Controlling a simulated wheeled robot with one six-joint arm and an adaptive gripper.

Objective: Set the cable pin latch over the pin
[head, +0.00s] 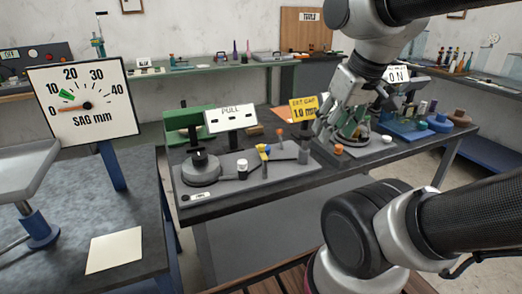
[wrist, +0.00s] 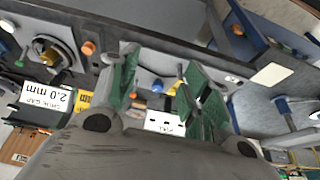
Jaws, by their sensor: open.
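My gripper (head: 336,124) points down over the right half of the dark workbench, with its fingers apart. In the wrist view its two green-padded fingers (wrist: 158,100) are spread with nothing held between them. On a grey base plate (head: 245,186) left of it in the head view stand a round dark piece (head: 200,168), a white-topped post (head: 242,167) and a small yellow-and-blue-topped part (head: 263,151). A blue knob (wrist: 157,86) shows between the fingers in the wrist view, apart from them. I cannot tell which parts are the cable pin latch and its pin.
A PULL sign (head: 231,117) and a yellow 1.0 mm gap sign (head: 303,109) stand up from the bench. An orange knob (head: 338,149) is near its front edge. A SAG mm dial (head: 83,102) stands left. Blue fixtures (head: 405,130) crowd the right end.

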